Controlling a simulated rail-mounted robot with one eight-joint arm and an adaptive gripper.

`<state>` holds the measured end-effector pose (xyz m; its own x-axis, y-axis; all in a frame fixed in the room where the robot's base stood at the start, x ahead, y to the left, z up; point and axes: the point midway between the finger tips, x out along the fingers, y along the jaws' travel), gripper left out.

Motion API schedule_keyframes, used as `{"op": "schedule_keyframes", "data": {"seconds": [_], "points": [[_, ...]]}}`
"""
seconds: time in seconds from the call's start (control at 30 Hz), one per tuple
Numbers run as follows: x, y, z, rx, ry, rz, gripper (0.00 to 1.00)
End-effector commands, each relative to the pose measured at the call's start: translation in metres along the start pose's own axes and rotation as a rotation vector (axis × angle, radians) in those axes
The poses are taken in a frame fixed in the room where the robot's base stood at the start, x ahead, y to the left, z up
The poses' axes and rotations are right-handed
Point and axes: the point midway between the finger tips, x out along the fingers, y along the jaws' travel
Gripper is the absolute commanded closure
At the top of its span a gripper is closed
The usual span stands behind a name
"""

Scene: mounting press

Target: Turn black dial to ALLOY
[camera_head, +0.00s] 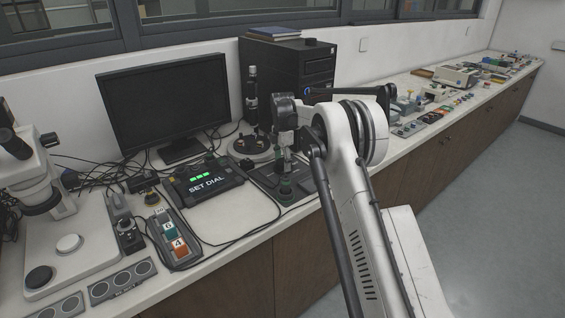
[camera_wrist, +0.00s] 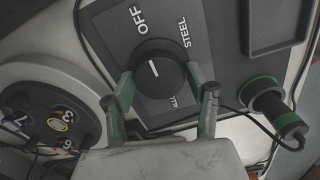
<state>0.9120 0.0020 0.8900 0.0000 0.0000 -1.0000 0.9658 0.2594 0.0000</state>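The black dial (camera_wrist: 157,74) sits on a dark panel (camera_wrist: 215,35) in the wrist view. Its white mark points towards the OFF label (camera_wrist: 140,19). STEEL (camera_wrist: 185,31) is printed to the right of OFF. A third label (camera_wrist: 179,102) below the dial is partly hidden and cannot be read fully. My gripper (camera_wrist: 160,80) is open, with one green-padded finger on each side of the dial. I cannot tell whether the fingers touch it. In the head view my gripper (camera_head: 285,164) is over the dark panel, and the dial cannot be made out.
A display (camera_head: 205,182) reads SET DIAL with green bars. A monitor (camera_head: 165,100), a microscope (camera_head: 38,190), a button box (camera_head: 174,238) and loose cables crowd the bench.

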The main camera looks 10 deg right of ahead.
Motion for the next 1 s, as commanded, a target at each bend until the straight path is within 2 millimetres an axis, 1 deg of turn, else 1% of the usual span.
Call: {"op": "schedule_keyframes", "data": {"seconds": [0.03, 0.2, 0.23, 0.47, 0.67, 1.0], "points": [[-0.0001, 0.0, 0.0, 0.0, 0.0, 0.0, 0.56], [-0.0002, 0.0, -0.0001, 0.0, 0.0, 0.0, 0.79], [-0.0002, 0.0, -0.0001, 0.0, 0.0, 0.0, 0.82], [-0.0001, 0.0001, 0.0, 0.02, 0.0, 0.0, 0.82], [0.0003, 0.0004, 0.0, 0.099, 0.0, 0.0, 0.82], [0.0008, 0.0013, 0.0002, 0.383, 0.0, 0.0, 0.82]]}}
